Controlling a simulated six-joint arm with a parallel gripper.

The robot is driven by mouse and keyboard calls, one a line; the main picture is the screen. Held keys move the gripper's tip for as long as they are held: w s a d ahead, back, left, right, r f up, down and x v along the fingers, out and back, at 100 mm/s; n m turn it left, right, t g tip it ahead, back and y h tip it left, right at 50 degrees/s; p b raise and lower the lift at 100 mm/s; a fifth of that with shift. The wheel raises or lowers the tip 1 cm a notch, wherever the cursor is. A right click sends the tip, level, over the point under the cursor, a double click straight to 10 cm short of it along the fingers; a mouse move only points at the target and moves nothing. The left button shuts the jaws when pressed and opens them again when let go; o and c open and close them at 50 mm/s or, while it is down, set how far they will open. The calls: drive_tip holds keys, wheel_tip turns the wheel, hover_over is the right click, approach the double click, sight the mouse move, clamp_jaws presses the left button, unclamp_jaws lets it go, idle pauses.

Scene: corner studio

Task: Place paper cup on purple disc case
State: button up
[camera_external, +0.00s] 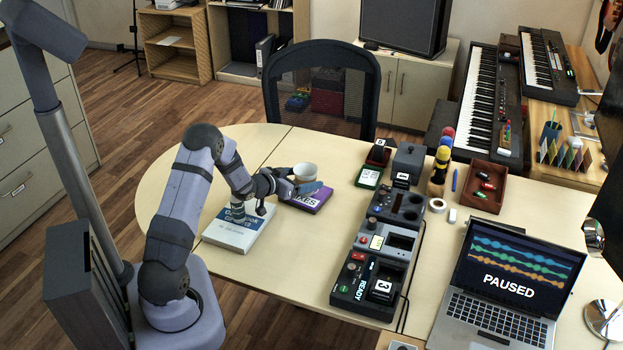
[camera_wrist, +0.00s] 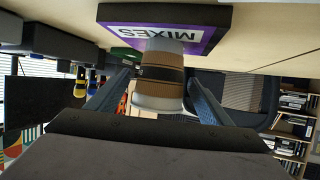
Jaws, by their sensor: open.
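The paper cup (camera_external: 306,171) is white with a brown sleeve in the wrist view (camera_wrist: 160,75). It appears upright, its base against the purple disc case (camera_external: 311,201), which reads "MIXES" in the wrist view (camera_wrist: 205,35). My gripper (camera_external: 298,181) is at the cup. Its fingers are open, one on each side of the cup in the wrist view (camera_wrist: 158,90), with visible gaps. The near finger partly covers the cup and case in the external view.
A chair (camera_external: 322,85) stands behind the table.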

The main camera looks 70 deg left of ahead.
drive_tip(key=shift+v, duration=3.5)
drive_tip(key=d+g, duration=0.2)
drive_tip(key=d, duration=0.3)
drive_tip(key=d+f+m+g+h, duration=0.1)
drive_tip(key=d, duration=0.5)
drive_tip(key=s+d+g+h, duration=0.1)
drive_tip(key=d+g, duration=0.1)
drive_tip(key=d, duration=0.4)
drive_tip(key=shift+f+m+g, duration=0.25)
drive_tip(key=shift+m+g, duration=0.05)
drive_tip(key=s+d+g, duration=0.1)
drive_tip(key=s+d, duration=0.2)
drive_tip(key=d, duration=0.1)
drive_tip(key=s+d+m+g+h, duration=0.1)
drive_tip(key=s+d, duration=0.2)
drive_tip(key=d, duration=0.1)
drive_tip(key=s+d+g+h, duration=0.1)
drive_tip(key=s+d+g, duration=0.1)
drive_tip(key=d, duration=0.3)
drive_tip(key=shift+s+f, duration=0.25)
drive_tip(key=shift+s, duration=0.45)
drive_tip(key=s+d+m+g+h, duration=0.1)
drive_tip(key=s+d+g, duration=0.2)
drive_tip(key=s+d, duration=0.4)
drive_tip(key=shift+s+d+r+m, duration=0.2)
drive_tip(key=shift+s+r+m, duration=0.15)
drive_tip(key=shift+s, duration=0.7)
wheel_tip(320, 180, up, 10)
drive_tip(key=p, duration=0.9)
drive_tip(key=shift+p, duration=0.4)
